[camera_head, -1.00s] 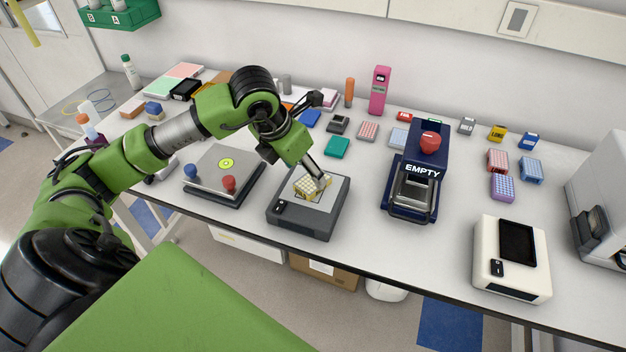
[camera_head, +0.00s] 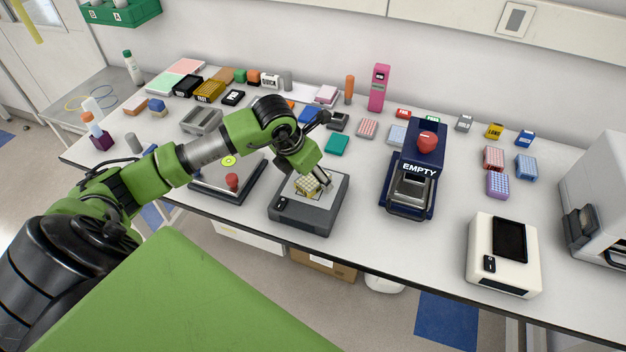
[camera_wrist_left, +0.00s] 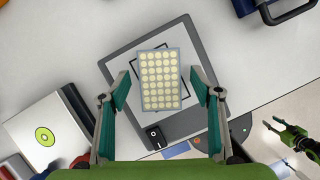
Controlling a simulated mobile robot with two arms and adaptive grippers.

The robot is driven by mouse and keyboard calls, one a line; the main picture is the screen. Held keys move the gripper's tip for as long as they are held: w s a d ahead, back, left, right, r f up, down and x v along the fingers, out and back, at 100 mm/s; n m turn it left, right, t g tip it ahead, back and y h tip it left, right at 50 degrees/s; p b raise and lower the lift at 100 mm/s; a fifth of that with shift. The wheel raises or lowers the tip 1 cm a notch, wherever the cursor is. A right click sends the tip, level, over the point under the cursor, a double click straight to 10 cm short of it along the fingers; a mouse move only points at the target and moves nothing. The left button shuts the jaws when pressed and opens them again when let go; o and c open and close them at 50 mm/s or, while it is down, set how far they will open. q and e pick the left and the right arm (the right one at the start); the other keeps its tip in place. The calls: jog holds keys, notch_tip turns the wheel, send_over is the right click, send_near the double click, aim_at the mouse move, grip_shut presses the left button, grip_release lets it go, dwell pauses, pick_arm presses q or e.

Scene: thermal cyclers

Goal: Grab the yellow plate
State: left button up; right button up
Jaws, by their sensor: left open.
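The yellow plate (camera_head: 307,184) is a small block with rows of round wells. It sits on the light top of a dark grey device (camera_head: 305,217) near the front edge of the bench. In the left wrist view the plate (camera_wrist_left: 159,80) lies between the two fingers of my left gripper (camera_wrist_left: 160,92). The fingers stand apart, with a gap on each side of the plate. In the head view my left gripper (camera_head: 315,184) points down at the plate and partly covers it.
A navy machine marked EMPTY (camera_head: 414,178) with a red knob stands to the right. A flat grey-topped device with a red knob (camera_head: 232,181) is close on the left. A white device (camera_head: 503,255) stands further right. Small coloured racks line the back.

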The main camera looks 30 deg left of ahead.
pick_arm(q)
jog(key=shift+f+b, duration=0.25)
jog(key=shift+b, duration=0.2)
dwell(0.3)
jog(key=c, duration=1.3)
jog(key=shift+r, duration=0.1)
